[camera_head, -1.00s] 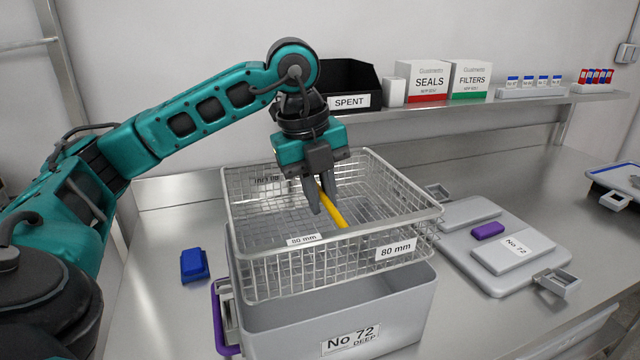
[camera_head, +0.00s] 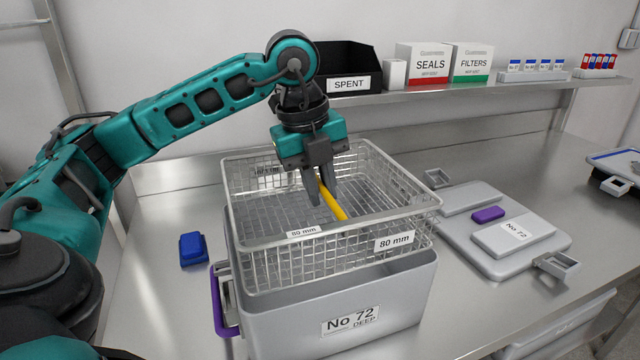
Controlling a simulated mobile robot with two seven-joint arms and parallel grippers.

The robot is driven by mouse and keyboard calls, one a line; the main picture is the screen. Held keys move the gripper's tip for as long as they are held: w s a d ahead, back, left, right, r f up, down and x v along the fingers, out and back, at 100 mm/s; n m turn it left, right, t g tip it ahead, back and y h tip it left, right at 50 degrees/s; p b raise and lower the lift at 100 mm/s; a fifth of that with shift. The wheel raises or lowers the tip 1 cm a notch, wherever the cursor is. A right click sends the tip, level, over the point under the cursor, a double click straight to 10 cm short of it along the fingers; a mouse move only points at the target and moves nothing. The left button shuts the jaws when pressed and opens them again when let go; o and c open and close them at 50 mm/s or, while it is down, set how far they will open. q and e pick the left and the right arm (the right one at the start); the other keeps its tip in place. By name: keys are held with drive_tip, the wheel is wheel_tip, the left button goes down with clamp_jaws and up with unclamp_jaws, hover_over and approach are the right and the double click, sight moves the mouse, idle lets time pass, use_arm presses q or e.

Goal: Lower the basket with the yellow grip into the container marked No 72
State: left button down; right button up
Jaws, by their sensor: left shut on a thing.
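The wire basket (camera_head: 262,262) hangs level from my left gripper (camera_head: 325,203), which is shut on its yellow grip (camera_head: 334,205). Two tags on the basket read 80 mm. The grey container (camera_head: 405,300) marked No 72 DEEP is right below it. The basket's lower part is hidden behind the container's front wall, and its rim stands above the container's rim. I cannot tell whether the basket touches the walls or the floor. A purple handle (camera_head: 223,302) is on the container's left side. My right gripper is not in view.
The No 72 lid (camera_head: 475,257) with a purple piece (camera_head: 488,214) lies on the counter to the right. A blue block (camera_head: 194,249) lies left of the container. The shelf behind holds a black SPENT bin (camera_head: 342,58) and SEALS and FILTERS boxes (camera_head: 469,68).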

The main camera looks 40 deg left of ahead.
sight(320, 218)
use_arm(q)
drive_tip(key=shift+f, duration=0.15)
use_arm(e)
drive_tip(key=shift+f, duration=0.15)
